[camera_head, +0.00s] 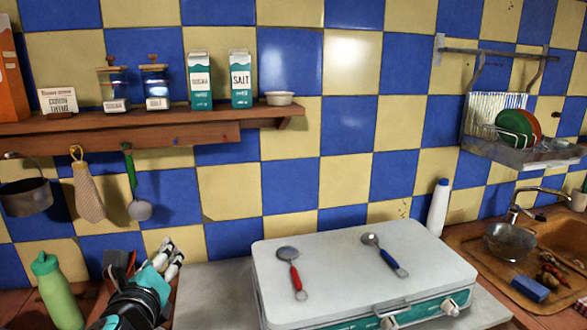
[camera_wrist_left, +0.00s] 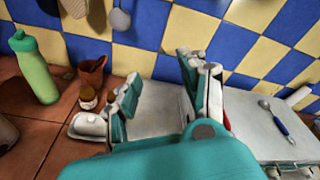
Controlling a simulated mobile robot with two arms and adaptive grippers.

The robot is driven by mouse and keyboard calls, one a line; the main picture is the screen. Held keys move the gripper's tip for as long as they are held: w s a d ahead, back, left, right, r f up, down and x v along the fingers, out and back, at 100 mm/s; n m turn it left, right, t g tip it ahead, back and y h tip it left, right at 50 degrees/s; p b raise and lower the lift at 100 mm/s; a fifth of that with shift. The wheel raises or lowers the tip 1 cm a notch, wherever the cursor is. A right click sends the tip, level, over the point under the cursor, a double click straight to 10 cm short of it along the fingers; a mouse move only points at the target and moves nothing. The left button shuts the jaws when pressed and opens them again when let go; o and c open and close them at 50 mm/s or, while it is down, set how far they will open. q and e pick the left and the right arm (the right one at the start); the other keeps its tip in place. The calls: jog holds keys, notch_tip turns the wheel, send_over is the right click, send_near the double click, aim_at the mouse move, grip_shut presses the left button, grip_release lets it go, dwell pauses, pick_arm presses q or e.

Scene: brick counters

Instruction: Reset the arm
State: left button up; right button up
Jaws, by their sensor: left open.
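My left gripper (camera_head: 170,260) is in the lower left of the head view, above the counter and left of the white stove. In the left wrist view its two fingers (camera_wrist_left: 165,88) stand apart with nothing between them. Behind the gap lie a pale grey surface (camera_wrist_left: 163,110) and the tiled wall. My right gripper is in neither view.
A red-handled ladle (camera_head: 291,272) and a blue-handled ladle (camera_head: 385,255) lie on the closed white stove (camera_head: 340,285). A green bottle (camera_head: 57,290) stands left of my gripper. A wooden shelf (camera_head: 150,134) with hanging utensils is above. A sink (camera_head: 490,237) is at right.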

pick_arm(q)
jog(key=s+d+f+n+g+h, duration=0.1)
jog(key=s+d+f+n+g, duration=0.2)
jog(key=f, duration=0.4)
jog(key=s+f+n+g+h, duration=0.1)
jog(key=s+f+n, duration=0.3)
jog(key=f+n, duration=0.15)
jog(key=s+d+f+n+g+h, duration=0.1)
jog(key=s+d+f+n+g, duration=0.2)
jog(key=f, duration=0.5)
jog(key=s+a+f+n+g, duration=0.1)
jog(key=s+f+n+g, duration=0.2)
jog(key=s+f+n, duration=0.5)
jog(key=s+a+f+n+g, duration=0.1)
jog(key=s+f+n+g, duration=0.1)
jog(key=s+f+n, duration=0.6)
jog(key=s+f+m+g, duration=0.1)
jog(key=s+f, duration=0.1)
jog(key=f, duration=0.9)
jog(key=s+f+m+g, duration=0.1)
jog(key=s+f, duration=0.1)
jog(key=f, duration=1)
jog(key=s+a+f, duration=0.3)
jog(key=s+f, duration=1.3)
jog(key=shift+a+g, duration=0.2)
jog(key=shift+g, duration=0.2)
